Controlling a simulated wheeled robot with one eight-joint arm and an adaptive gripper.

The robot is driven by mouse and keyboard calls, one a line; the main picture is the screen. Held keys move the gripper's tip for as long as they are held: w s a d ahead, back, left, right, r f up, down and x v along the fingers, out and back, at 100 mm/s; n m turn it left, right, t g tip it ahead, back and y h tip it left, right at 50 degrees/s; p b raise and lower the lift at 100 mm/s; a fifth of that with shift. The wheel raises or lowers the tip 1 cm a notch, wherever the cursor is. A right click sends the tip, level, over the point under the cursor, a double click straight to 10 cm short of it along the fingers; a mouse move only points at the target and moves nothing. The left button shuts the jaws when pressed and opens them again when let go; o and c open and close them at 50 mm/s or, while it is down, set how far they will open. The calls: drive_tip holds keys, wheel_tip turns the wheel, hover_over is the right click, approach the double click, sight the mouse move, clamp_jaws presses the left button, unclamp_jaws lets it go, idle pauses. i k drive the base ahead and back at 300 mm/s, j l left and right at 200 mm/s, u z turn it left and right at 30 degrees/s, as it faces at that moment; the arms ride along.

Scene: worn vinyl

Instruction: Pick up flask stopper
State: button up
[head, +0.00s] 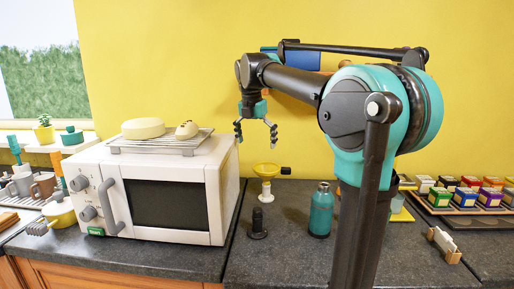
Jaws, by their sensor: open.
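My gripper (256,134) hangs in the air with its fingers spread, pointing down, open and empty. It is above the counter, to the right of the microwave. A teal flask (320,212) stands upright on the dark counter, right of and below the gripper in the picture. A small black upright piece with a wider base (258,224) stands left of the flask, apart from it. It may be the flask stopper, but I cannot tell for sure. I cannot make out clearly whether the flask's top is closed.
A white microwave (214,200) with a wire rack (160,143) on top stands at left. A yellow bowl-shaped piece with a dark handle (266,170) is on a pale stand behind the black piece. My arm hides part of the counter right of the flask. Colourful boxes (465,196) stand far right.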

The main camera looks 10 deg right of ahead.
sight(257, 211)
drive_tip(key=k, duration=1)
